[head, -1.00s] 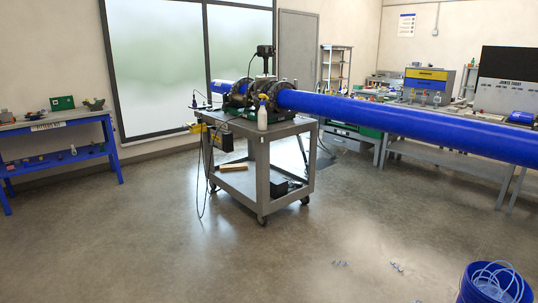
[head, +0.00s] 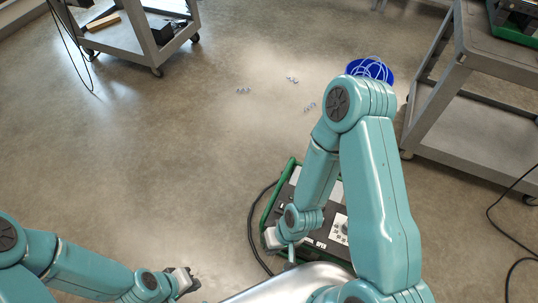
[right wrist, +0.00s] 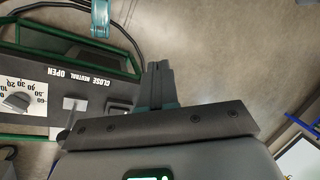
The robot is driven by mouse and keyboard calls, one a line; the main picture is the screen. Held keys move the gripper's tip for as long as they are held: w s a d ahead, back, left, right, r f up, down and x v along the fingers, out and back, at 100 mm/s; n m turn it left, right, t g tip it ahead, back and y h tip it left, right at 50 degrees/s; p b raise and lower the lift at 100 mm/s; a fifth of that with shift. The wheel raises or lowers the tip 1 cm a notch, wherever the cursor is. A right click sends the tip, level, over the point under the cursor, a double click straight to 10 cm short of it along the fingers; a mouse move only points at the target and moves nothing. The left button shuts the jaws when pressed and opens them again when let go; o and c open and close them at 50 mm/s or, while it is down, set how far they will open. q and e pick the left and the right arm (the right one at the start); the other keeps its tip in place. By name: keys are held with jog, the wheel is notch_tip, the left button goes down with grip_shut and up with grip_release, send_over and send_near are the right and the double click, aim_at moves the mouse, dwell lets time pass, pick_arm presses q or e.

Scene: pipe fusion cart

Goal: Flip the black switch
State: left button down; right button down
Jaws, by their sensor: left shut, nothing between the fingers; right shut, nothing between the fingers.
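The control box (head: 327,222) has a black panel in a green tube frame and stands on the floor in front of me. In the right wrist view its panel (right wrist: 85,60) carries the words CLOSE, NEUTRAL, OPEN and a numbered dial (right wrist: 17,103). Near the words are a pale square plate (right wrist: 75,103) and a small dark fitting (right wrist: 118,108); I cannot tell which is the black switch. My right gripper (head: 271,240) is shut and empty over the box's left edge; its fingers (right wrist: 160,75) show beside the panel. My left gripper (head: 193,284) is shut and empty, left of the box.
A grey cart (head: 490,60) stands at the right, and another cart (head: 130,40) at the upper left. A blue bucket (head: 385,70) is partly behind my right arm. A black cable (head: 252,235) curves along the box's left side. The floor in the middle is mostly clear, with small scraps.

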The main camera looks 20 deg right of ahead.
jog(key=s+m+g, duration=0.2)
jog(key=m+t+h+b, duration=0.2)
jog(key=m+h+b, duration=0.25)
jog(key=b, duration=1.15)
send_over(282, 205)
notch_tip(282, 205, down, 3)
jog(key=shift+s+d+r+m+y, duration=0.15)
jog(key=shift+d+r+m+y, duration=0.1)
jog(key=shift+m+y, duration=0.15)
notch_tip(282, 205, down, 14)
jog(key=b, duration=0.3)
jog(key=shift+a, duration=0.15)
